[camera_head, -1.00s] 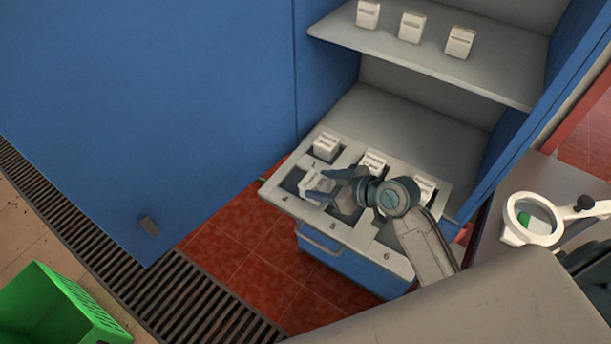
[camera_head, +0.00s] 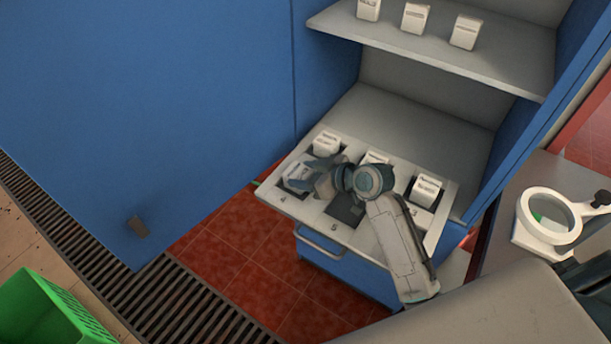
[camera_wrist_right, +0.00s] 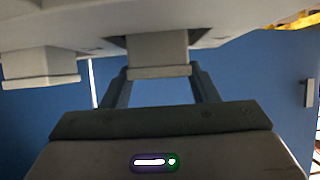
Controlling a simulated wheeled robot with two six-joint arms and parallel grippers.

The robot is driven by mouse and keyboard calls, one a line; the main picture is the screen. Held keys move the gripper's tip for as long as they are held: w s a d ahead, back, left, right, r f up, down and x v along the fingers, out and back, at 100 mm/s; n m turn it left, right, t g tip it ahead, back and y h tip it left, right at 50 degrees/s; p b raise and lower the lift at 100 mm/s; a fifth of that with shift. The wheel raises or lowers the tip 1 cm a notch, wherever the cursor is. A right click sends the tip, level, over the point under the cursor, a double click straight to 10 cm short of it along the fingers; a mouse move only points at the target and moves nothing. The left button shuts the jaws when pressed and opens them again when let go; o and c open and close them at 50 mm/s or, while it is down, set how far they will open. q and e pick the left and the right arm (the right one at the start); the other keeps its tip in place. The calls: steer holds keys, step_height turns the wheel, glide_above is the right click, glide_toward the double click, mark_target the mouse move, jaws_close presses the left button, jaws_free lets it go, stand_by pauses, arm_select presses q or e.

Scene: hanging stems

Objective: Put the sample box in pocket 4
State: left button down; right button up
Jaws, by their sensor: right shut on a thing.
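The sample box (camera_head: 297,173) is a small white box with a label, at pocket 4 of the drawer tray (camera_head: 309,208). My right gripper (camera_head: 308,177) is shut on it; the fingers hide part of the box and the pocket. I cannot tell how deep it sits. In the right wrist view, the right gripper's fingers (camera_wrist_right: 160,88) straddle the white box (camera_wrist_right: 157,50) from both sides, close to the pale tray surface. The number 4 shows on the tray's front left edge. My left gripper is not in view.
White boxes stand in the tray's back row: left (camera_head: 326,143), middle (camera_head: 375,158) and right (camera_head: 427,190). Pocket 5 (camera_head: 345,209) looks dark and empty. More boxes stand on the shelf (camera_head: 430,50) above. A blue door (camera_head: 150,110) stands left; a magnifier (camera_head: 548,218) is right.

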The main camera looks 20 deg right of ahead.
steer(key=shift+f, duration=0.1)
steer(key=o, duration=1)
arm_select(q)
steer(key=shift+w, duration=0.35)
arm_select(e)
steer(key=shift+r, duration=0.25)
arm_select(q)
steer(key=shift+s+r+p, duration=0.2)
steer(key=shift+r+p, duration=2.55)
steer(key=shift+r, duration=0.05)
arm_select(e)
steer(key=shift+v, duration=6.05)
steer(key=shift+f, duration=0.1)
